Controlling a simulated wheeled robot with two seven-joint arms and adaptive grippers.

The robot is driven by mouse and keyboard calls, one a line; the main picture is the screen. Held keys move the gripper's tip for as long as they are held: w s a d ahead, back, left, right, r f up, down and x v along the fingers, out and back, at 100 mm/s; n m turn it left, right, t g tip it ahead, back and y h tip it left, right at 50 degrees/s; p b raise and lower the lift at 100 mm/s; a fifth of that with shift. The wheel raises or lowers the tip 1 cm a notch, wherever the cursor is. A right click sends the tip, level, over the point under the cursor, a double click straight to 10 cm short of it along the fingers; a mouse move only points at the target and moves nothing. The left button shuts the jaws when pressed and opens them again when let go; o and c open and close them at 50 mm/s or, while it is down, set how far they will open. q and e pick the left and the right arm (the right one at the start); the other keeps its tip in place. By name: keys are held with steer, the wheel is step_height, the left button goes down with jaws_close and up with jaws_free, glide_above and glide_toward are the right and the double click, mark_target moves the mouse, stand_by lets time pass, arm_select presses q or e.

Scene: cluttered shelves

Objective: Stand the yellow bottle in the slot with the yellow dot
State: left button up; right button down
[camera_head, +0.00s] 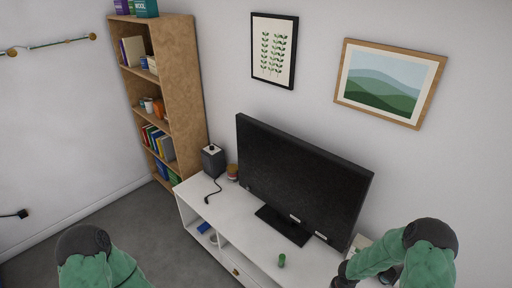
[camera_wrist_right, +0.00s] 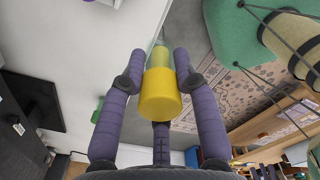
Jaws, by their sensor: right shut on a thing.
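The yellow bottle (camera_wrist_right: 160,97) is between the purple fingers of my right gripper (camera_wrist_right: 160,56) in the right wrist view. Its solid yellow end faces the camera and its clear, greenish end points away, past the fingertips. The right gripper is shut on it. In the head view my right arm bends at the lower right; the bottle cannot be made out there. My left gripper is outside the frames; only part of my left arm shows at the lower left. I cannot see the slot with the yellow dot in either view.
A white low cabinet (camera_head: 241,238) holds a black television (camera_head: 300,178), a grey box (camera_head: 213,160), a jar (camera_head: 232,172) and a small green object (camera_head: 281,260). A wooden bookshelf (camera_head: 180,75) stands at the back left. Grey floor (camera_head: 120,215) is open left of the cabinet.

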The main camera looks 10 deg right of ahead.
steer(key=w+a+r+m, duration=0.3)
steer(key=a+r+m, duration=0.5)
steer(key=r+m, duration=0.1)
steer(key=w+a+r+m, duration=0.3)
steer(key=a+r+m, duration=0.6)
steer(key=r, duration=0.3)
steer(key=shift+m, duration=0.5)
steer(key=shift+a, duration=0.15)
